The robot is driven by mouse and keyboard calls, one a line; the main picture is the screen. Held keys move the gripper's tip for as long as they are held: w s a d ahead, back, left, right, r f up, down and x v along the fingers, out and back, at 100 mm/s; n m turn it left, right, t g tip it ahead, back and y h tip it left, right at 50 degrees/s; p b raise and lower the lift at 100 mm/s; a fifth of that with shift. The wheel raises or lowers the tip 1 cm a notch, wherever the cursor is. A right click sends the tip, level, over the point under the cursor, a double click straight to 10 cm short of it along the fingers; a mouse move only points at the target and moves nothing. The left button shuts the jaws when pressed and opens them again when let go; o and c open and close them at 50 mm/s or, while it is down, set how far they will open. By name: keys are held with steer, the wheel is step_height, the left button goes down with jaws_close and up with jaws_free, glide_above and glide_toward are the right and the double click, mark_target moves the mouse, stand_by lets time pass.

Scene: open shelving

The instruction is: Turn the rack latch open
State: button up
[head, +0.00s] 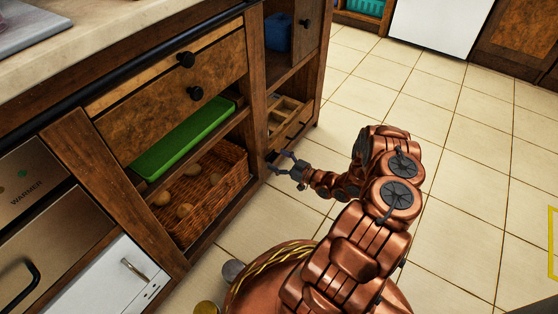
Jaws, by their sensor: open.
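My gripper (279,161) is open, with its two dark fingers apart. It points left toward the wooden post at the front of the island's open shelving. A wooden rack (287,112) with divided compartments sits in the low bay just beyond the gripper. I cannot make out a latch on it; it is too small to tell or hidden. Nothing shows between the fingers, and I cannot tell whether they touch the wood.
A wicker basket (209,190) with several potatoes or onions stands on the low shelf, below a green tray (184,140). A blue container (278,33) sits on the upper shelf. A white dishwasher-like front (112,277) is at lower left. Tiled floor (465,140) lies clear at right.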

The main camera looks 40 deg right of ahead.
steer(key=c, duration=1.2)
steer(key=shift+o, duration=0.2)
steer(key=shift+n+b, duration=0.3)
steer(key=shift+n, duration=0.2)
steer(key=n+b, duration=0.1)
steer(key=n, duration=0.2)
steer(key=shift+r, duration=0.2)
steer(key=n+b, duration=0.1)
steer(key=n, duration=0.1)
steer(key=n+b, duration=0.1)
steer(key=n, duration=0.2)
steer(key=shift+a+r+b, duration=0.2)
steer(key=shift+b, duration=0.2)
steer(key=n, duration=0.1)
steer(key=n+b, duration=0.1)
steer(key=n, duration=0.2)
steer(key=shift+s+a+r+n, duration=0.15)
steer(key=shift+a+r+n, duration=0.15)
steer(key=shift+n, duration=0.1)
steer(key=shift+s+a+n, duration=0.1)
steer(key=shift+a+n, duration=0.1)
steer(key=shift+n, duration=1.8)
